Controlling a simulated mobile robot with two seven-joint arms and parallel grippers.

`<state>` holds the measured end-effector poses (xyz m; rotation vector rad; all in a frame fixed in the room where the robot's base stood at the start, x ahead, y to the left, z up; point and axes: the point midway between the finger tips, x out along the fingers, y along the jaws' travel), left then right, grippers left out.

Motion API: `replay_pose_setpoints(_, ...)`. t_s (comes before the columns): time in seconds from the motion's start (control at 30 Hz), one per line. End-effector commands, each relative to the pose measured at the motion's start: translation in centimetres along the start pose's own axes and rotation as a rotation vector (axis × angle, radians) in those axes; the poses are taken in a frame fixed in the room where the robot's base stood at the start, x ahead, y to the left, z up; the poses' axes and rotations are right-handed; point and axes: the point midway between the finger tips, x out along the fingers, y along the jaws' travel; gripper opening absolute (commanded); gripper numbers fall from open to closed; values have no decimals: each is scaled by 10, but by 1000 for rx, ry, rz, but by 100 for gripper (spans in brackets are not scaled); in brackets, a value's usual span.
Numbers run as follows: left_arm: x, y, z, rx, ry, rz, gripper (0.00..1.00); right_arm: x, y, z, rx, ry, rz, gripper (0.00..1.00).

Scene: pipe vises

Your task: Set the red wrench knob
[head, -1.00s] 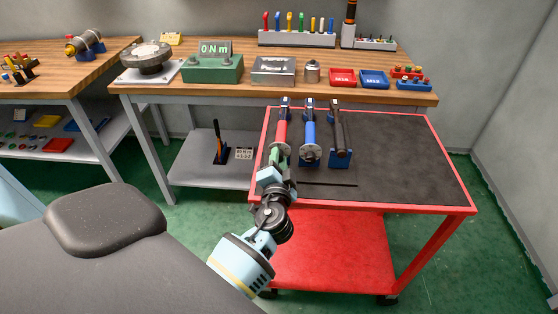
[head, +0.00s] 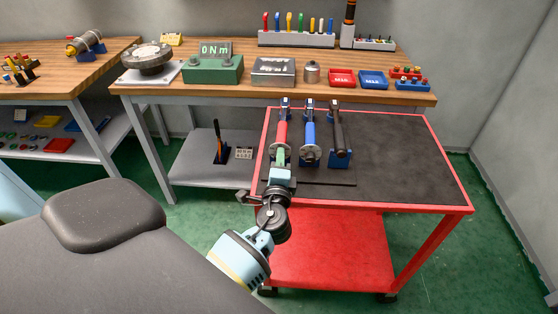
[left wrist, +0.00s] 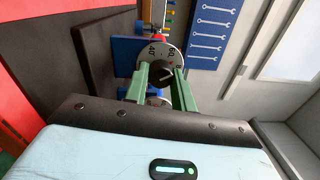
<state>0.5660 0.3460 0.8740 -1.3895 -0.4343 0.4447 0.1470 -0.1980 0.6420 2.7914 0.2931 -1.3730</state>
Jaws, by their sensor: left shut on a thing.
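The red wrench (head: 282,132) lies on the cart top, leftmost of three wrenches, its knob end toward me. In the left wrist view its round grey dial (left wrist: 172,50), with printed numbers, faces my gripper. A dark knob (left wrist: 161,73) stands out from the middle of the dial. My left gripper (head: 281,157) is at this near end of the wrench. In the left wrist view its green fingers (left wrist: 161,82) are shut on the knob, one on each side. In the head view the gripper hides the knob. My right gripper is not in view.
A blue wrench (head: 310,133) and a black wrench (head: 338,128) lie close on the right in blue holders. The red-rimmed cart (head: 410,160) is clear on its right side. The bench behind holds a green box with a "0Nm" display (head: 212,68) and trays.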

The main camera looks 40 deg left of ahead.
Motion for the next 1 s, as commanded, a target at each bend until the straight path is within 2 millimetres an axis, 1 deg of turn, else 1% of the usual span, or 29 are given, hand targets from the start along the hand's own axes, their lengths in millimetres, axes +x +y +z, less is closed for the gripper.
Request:
replay_pose_setpoints(0.53,0,0,0,27,1,-2,3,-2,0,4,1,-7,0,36)
replay_pose_setpoints(0.57,0,0,0,27,1,-2,27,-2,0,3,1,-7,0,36)
replay_pose_setpoints(0.7,0,0,0,27,1,-2,45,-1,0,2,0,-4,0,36)
replay_pose_setpoints(0.73,0,0,0,27,1,-2,48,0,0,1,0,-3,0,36)
replay_pose_setpoints(1.0,-1,0,0,26,1,-1,48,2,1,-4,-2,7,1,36)
